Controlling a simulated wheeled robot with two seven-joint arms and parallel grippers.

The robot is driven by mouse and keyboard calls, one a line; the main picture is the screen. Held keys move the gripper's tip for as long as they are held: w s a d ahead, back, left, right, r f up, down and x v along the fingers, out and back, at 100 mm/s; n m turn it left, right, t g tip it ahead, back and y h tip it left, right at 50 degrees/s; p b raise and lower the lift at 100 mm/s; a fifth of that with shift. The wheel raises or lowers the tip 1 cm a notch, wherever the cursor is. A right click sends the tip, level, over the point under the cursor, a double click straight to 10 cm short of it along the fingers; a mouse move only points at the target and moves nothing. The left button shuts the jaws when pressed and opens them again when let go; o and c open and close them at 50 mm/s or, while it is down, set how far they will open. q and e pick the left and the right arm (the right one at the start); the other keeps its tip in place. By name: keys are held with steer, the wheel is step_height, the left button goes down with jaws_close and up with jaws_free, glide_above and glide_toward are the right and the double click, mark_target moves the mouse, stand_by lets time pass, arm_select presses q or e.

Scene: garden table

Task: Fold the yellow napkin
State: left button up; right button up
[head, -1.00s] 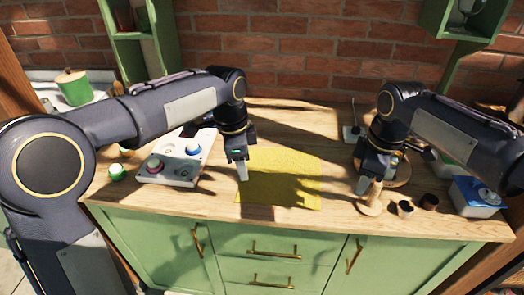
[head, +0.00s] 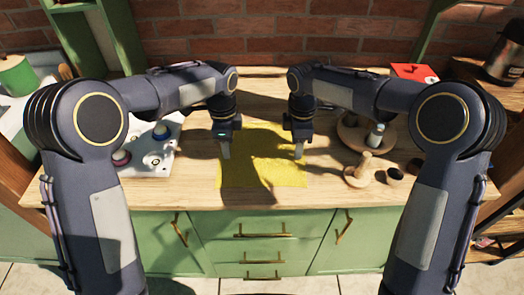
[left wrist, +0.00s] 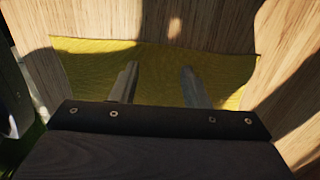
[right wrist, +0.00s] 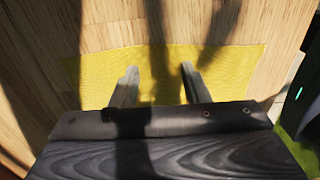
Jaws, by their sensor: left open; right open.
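The yellow napkin (head: 262,170) lies flat and spread out on the wooden counter, partly in the shadow of my arms. My left gripper (head: 225,153) is open and empty over the napkin's left edge. My right gripper (head: 299,153) is open and empty over its right edge. In the left wrist view the napkin (left wrist: 155,65) spreads beyond the two separated fingers. In the right wrist view the napkin (right wrist: 220,72) also spreads beneath the parted fingers. Whether the fingertips touch the cloth I cannot tell.
A white board with coloured knobs (head: 150,150) sits left of the napkin. To the right are a wooden stand (head: 372,170), small dark cups (head: 395,173) and a round wooden tray (head: 352,138). A red box (head: 414,72) is at the back right. The counter's front strip is clear.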

arm_select(q)
steer(key=shift+f, duration=0.25)
arm_select(e)
steer(key=shift+f, duration=0.25)
arm_select(q)
steer(key=shift+f, duration=0.1)
steer(key=shift+c, duration=0.2)
arm_select(e)
steer(key=shift+f, duration=0.15)
arm_select(q)
jaws_close()
arm_select(e)
jaws_close()
